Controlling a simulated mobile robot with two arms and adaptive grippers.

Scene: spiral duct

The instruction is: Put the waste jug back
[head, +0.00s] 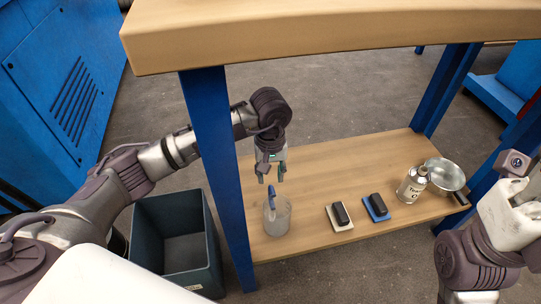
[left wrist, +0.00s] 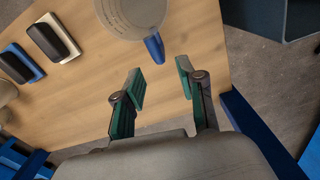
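The waste jug (head: 279,218) is a clear, greyish jug with a blue handle, upright on the lower wooden shelf near its left front end. My left gripper (head: 270,177) is open and empty, above and just behind the jug, pointing down. In the left wrist view, the jug (left wrist: 133,14) is at the top edge, partly cut off. Its blue handle (left wrist: 154,48) points toward the gap between my open left fingers (left wrist: 160,80), apart from them. My right arm shows at the right edge of the head view, but its fingers do not show.
On the shelf (head: 330,165) are two dark blocks on a white pad (head: 331,220) and a blue pad (head: 378,214), a labelled bottle (head: 411,187) and a metal pan (head: 446,173). A blue table leg (head: 221,160) stands before my left arm. A dark bin (head: 212,250) is on the floor.

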